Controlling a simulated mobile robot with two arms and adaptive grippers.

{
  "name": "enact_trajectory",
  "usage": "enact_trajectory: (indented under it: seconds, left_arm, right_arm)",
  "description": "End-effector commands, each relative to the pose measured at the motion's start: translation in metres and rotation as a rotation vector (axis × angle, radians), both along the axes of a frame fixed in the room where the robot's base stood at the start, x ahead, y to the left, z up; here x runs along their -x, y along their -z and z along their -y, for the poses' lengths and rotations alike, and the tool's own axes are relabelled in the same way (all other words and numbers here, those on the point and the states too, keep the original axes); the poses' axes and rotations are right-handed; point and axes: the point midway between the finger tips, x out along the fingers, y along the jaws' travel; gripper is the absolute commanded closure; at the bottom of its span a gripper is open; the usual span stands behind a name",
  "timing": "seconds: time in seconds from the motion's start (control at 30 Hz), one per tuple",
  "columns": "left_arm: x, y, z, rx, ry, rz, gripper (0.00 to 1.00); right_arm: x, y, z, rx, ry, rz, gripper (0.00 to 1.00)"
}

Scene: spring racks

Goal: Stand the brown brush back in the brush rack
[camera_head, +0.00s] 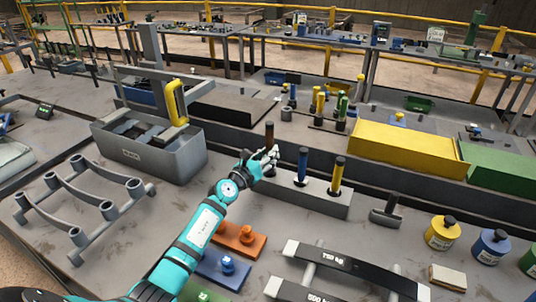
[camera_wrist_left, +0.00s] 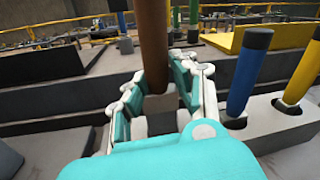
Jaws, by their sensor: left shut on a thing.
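The brown brush (camera_head: 269,134) stands about upright in my left gripper (camera_head: 262,162), which is shut on it. In the left wrist view the brown handle (camera_wrist_left: 153,40) rises between the fingers of the gripper (camera_wrist_left: 160,100). The brush rack (camera_head: 318,200) is a grey block holding a blue brush (camera_head: 302,164) and a yellow brush (camera_head: 338,173) upright. My left gripper is at the rack's left end, left of the blue brush. The brush's lower end is hidden, so I cannot tell whether it is in a hole. The right gripper is not in view.
A grey bin (camera_head: 150,155) stands left of the gripper. A tubular rack (camera_head: 75,205) is at far left. Orange (camera_head: 240,240) and blue (camera_head: 222,268) blocks lie beside my left arm. A dark T-shaped tool (camera_head: 387,213) is right of the rack. A yellow box (camera_head: 405,150) stands behind.

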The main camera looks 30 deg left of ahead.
Motion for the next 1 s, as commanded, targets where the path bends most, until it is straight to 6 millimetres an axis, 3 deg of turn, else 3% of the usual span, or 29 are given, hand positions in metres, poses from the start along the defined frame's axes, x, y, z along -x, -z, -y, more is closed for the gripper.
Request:
enact_trajectory:
  seconds: [1.0]
  left_arm:
    - [0.000, 0.022, 0.000, -0.001, 0.000, 0.000, 1.00]
  right_arm:
    - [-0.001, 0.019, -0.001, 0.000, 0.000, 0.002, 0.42]
